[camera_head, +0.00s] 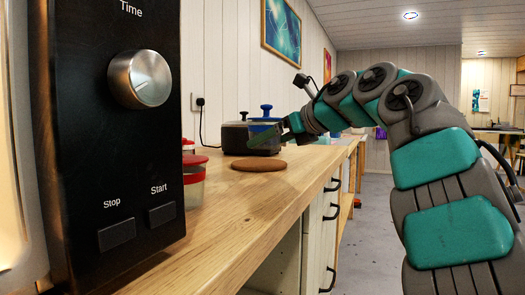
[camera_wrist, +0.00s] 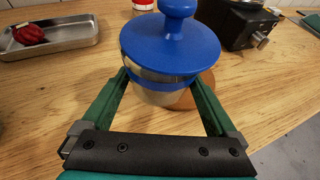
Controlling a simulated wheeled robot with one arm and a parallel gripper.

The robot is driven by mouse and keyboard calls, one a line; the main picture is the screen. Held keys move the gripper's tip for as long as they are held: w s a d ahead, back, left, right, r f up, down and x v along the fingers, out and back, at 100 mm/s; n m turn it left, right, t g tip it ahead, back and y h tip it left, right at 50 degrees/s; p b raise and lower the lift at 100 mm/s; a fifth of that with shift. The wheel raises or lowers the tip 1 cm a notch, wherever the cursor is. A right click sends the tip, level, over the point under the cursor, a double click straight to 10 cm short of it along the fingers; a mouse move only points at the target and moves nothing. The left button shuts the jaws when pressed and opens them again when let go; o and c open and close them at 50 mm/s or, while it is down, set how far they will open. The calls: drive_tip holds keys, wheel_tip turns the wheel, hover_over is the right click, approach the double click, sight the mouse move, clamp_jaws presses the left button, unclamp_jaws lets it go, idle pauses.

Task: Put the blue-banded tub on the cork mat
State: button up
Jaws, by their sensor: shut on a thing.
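The blue-banded tub (camera_wrist: 170,45) has a wide blue lid with a round knob, a blue band and a pale body. My gripper (camera_wrist: 160,80) is shut on it, with one green finger on each side. In the head view the tub's blue lid (camera_head: 265,120) shows behind my gripper (camera_head: 270,138), which hides most of its body. The round brown cork mat (camera_head: 258,165) lies on the wooden counter, below and in front of the gripper. In the wrist view the mat (camera_wrist: 207,88) shows partly behind the tub. I cannot tell the gap beneath the tub.
A black appliance with a knob (camera_wrist: 238,24) stands beyond the mat; it also shows in the head view (camera_head: 236,138). A metal tray (camera_wrist: 68,44) holding a red object (camera_wrist: 29,34) lies at left. A red-lidded jar (camera_head: 190,185) stands near the black control panel (camera_head: 120,130).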

drive_tip(key=p, duration=0.4)
hover_over(263, 163)
drive_tip(key=s, duration=0.1)
drive_tip(key=shift+d+f, duration=0.1)
drive_tip(key=shift+f, duration=0.05)
drive_tip(key=shift+w+f, duration=0.15)
drive_tip(key=shift+w, duration=0.25)
drive_tip(key=shift+f+b, duration=1.55)
drive_tip(key=shift+f, duration=0.25)
drive_tip(key=shift+f, duration=0.2)
drive_tip(key=o, duration=1)
drive_tip(key=shift+c, duration=0.2)
drive_tip(key=shift+r, duration=0.1)
